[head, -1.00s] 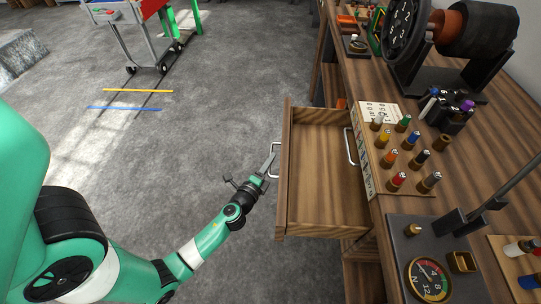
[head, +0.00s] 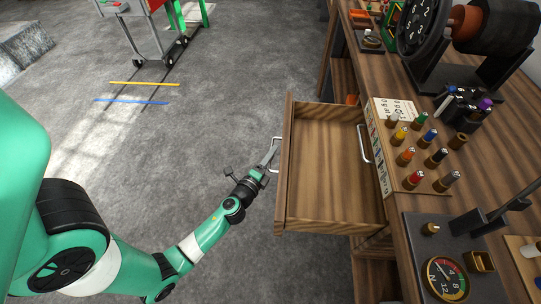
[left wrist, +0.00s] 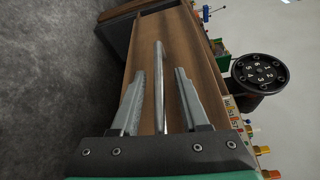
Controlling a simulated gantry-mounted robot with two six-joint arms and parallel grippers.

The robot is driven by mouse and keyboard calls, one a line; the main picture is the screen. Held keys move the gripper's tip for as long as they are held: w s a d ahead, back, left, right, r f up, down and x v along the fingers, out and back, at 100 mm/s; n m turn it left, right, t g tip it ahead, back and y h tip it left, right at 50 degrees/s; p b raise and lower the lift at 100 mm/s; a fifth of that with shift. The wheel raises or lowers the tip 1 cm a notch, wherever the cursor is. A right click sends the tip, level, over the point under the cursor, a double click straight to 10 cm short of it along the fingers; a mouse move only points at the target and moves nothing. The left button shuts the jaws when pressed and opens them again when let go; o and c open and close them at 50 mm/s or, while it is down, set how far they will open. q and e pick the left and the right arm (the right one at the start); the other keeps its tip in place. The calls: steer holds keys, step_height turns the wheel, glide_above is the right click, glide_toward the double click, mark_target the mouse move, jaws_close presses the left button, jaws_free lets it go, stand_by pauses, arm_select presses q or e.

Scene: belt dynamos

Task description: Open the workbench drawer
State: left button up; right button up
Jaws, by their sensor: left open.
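The wooden workbench drawer (head: 325,210) stands pulled out well from the bench, and its inside looks empty. Its pale metal handle (head: 275,155) is on the outer front panel. My left gripper (head: 268,162) is at this handle, with the jaws open. In the left wrist view, the handle bar (left wrist: 159,85) lies between the two spread fingers (left wrist: 162,105), with a gap on either side. My right gripper is not in view.
The workbench top (head: 400,95) holds a rack of coloured plugs (head: 408,178), a gauge (head: 445,278) and a dial machine (head: 425,25). Another handle (head: 364,143) is on the bench face behind the drawer. A trolley (head: 150,35) stands far left; the floor between is clear.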

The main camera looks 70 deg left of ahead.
arm_select(q)
steer(key=shift+s+d, duration=0.1)
steer(key=b+v, duration=0.1)
steer(key=v, duration=1)
steer(key=shift+s, duration=0.15)
steer(key=shift+d+r, duration=0.1)
steer(key=shift+d, duration=0.05)
